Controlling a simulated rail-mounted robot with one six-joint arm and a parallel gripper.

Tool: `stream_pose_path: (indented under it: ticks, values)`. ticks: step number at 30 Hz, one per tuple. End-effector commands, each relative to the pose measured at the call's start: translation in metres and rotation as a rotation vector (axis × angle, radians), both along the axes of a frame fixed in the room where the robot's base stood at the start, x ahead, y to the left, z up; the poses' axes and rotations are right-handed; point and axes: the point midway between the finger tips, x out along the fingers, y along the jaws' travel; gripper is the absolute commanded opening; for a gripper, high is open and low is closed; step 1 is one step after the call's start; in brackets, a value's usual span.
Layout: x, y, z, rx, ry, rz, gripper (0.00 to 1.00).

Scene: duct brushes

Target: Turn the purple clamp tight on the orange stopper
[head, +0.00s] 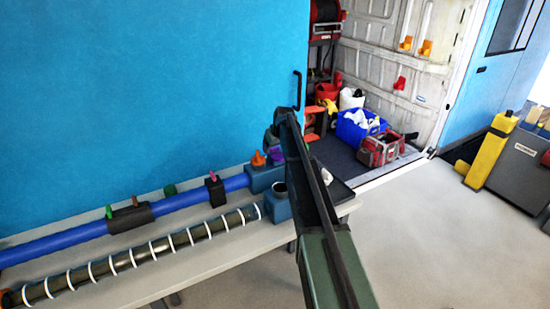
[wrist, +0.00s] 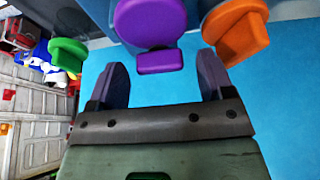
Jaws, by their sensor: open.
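The purple clamp (wrist: 150,22), a round disc with a small block-like tab, is at top centre in the wrist view. Its tab appears between the tips of my gripper (wrist: 161,61). My gripper is open, and I cannot tell whether its fingers touch the tab. The orange stopper (wrist: 236,30) is right of the clamp, beyond the right finger. In the head view, the orange stopper (head: 258,158) stands on the blue block at the bench's right end. The purple clamp (head: 276,155) is just right of it, partly hidden by my arm. My gripper is largely hidden there.
A green knob (wrist: 67,56) is left of my gripper in the wrist view. A blue pipe (head: 70,240) with several coloured pegs and a white-ringed tube (head: 140,257) lie along the bench (head: 190,272). A blue wall (head: 150,90) stands behind.

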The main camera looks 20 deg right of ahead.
Motion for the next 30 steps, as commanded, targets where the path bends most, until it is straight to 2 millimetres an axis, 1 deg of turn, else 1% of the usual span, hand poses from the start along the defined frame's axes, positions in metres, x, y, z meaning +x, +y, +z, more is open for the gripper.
stream_pose_path:
  ticks: [1, 8, 15, 18, 25, 30]
  values:
    - [0.0019, 0.0000, -0.0066, 0.000, 0.000, 0.000, 0.74]
    - [0.0019, 0.0003, -0.0033, 0.000, 0.000, 0.000, 0.74]
    - [0.0019, 0.0003, -0.0032, 0.000, 0.000, 0.000, 0.38]
    - [0.0018, 0.0003, -0.0034, 0.000, 0.000, 0.000, 0.25]
    - [0.0016, 0.0005, -0.0034, 0.000, 0.000, -0.016, 0.25]
    - [0.0014, 0.0009, -0.0034, 0.000, 0.001, -0.073, 0.25]
